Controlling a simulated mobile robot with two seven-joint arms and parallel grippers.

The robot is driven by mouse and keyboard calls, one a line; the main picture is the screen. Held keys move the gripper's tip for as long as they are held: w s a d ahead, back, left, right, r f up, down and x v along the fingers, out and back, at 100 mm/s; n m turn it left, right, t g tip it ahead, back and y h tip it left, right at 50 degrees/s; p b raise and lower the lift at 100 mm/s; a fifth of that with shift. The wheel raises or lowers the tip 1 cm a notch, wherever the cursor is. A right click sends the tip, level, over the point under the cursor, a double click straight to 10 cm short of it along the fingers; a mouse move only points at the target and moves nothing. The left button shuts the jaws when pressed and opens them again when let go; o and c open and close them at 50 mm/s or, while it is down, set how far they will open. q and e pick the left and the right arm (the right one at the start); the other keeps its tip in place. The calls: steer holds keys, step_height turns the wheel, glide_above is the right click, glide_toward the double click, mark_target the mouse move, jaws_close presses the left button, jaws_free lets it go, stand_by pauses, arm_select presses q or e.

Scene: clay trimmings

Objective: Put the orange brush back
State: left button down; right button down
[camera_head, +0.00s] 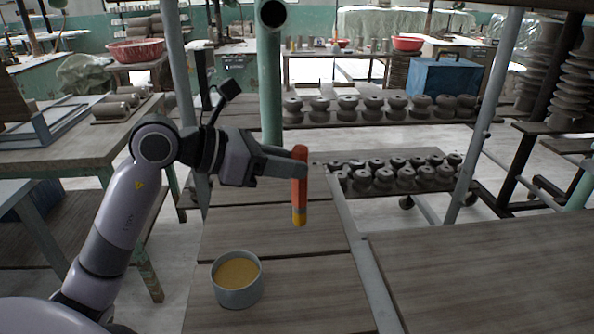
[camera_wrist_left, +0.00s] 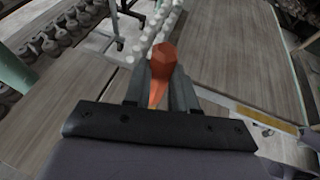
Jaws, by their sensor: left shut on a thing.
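My left gripper (camera_head: 292,166) is shut on the orange brush (camera_head: 299,190). It holds the brush upright above the wooden table, with the orange handle up and a yellow tip pointing down. In the left wrist view the brush (camera_wrist_left: 163,62) shows end-on between the two dark fingers of the gripper (camera_wrist_left: 161,90). A grey-blue round pot (camera_head: 238,293) with a tan-yellow filling stands on the table, below and to the left of the brush. The brush is apart from the pot. My right gripper is not in view.
The wooden table (camera_head: 300,275) is bare around the pot. A green post (camera_head: 270,90) and grey metal posts rise around the table. Racks of grey clay pieces (camera_head: 390,178) stand behind it. Another wooden table (camera_head: 490,270) lies to the right.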

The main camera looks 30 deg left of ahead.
mark_target(297, 211)
arm_select(q)
steer(key=f, duration=0.1)
steer(key=w+d+f, duration=0.1)
steer(key=f, duration=0.1)
steer(key=shift+w+d+f, duration=0.1)
steer(key=shift+w+f, duration=0.1)
steer(key=shift+f, duration=0.05)
steer(key=shift+f, duration=0.3)
steer(key=c, duration=0.9)
jaws_free()
steer(key=shift+r, duration=0.1)
steer(key=shift+r, duration=0.1)
